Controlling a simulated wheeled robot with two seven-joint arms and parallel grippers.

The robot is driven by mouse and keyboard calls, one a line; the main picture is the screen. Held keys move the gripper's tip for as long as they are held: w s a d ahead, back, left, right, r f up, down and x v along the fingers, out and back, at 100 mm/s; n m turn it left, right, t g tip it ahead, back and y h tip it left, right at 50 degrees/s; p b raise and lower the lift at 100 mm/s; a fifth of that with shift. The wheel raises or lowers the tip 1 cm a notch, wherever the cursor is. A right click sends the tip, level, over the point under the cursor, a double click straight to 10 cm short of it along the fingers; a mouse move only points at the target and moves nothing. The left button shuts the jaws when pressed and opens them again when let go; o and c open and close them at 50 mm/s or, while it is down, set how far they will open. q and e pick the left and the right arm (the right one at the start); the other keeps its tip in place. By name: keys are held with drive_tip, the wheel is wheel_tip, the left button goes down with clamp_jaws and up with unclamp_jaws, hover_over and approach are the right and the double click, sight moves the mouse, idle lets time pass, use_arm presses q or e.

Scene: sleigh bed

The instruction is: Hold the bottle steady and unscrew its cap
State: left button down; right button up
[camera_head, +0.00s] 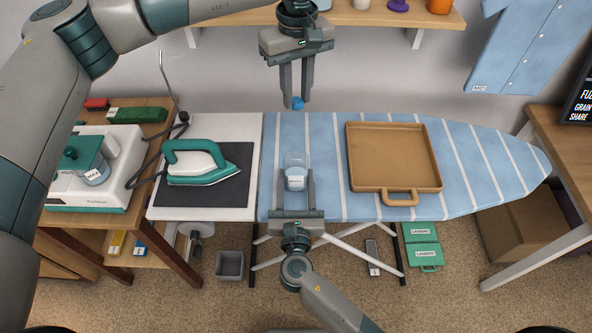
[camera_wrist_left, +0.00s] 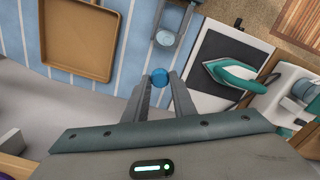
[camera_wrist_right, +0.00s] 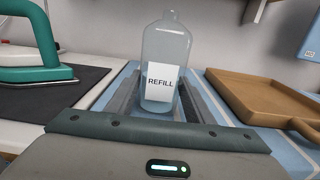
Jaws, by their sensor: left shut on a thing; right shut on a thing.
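A clear bottle (camera_head: 295,172) with a white REFILL label is upright at the ironing board. It fills the middle of the right wrist view (camera_wrist_right: 166,50), its neck bare. My right gripper (camera_head: 296,182) is shut on the bottle's lower body from the near side. My left gripper (camera_head: 297,103) is shut on a blue cap (camera_head: 297,102), held above and apart from the bottle. The cap also shows between the fingertips in the left wrist view (camera_wrist_left: 160,78), with the bottle (camera_wrist_left: 166,38) beyond it. Whether the bottle's base touches the board cannot be told.
The striped ironing board (camera_head: 465,165) carries a brown tray (camera_head: 393,128) to the right of the bottle. A green iron (camera_head: 200,165) rests on a dark pad (camera_head: 230,190) to the left. A wall shelf (camera_head: 360,17) is behind my left gripper.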

use_arm(q)
drive_tip(key=shift+w+r, duration=0.6)
drive_tip(key=shift+w, duration=0.35)
use_arm(e)
drive_tip(key=o, duration=1.3)
use_arm(q)
drive_tip(key=shift+f, duration=0.15)
use_arm(e)
drive_tip(key=shift+s, duration=0.25)
drive_tip(key=shift+s+f+b, duration=0.1)
drive_tip(key=shift+s+b, duration=0.3)
drive_tip(key=shift+s, duration=0.7)
use_arm(q)
drive_tip(key=shift+f+b, duration=0.85)
drive_tip(key=shift+f, duration=0.3)
use_arm(e)
drive_tip(key=shift+s, duration=3.15)
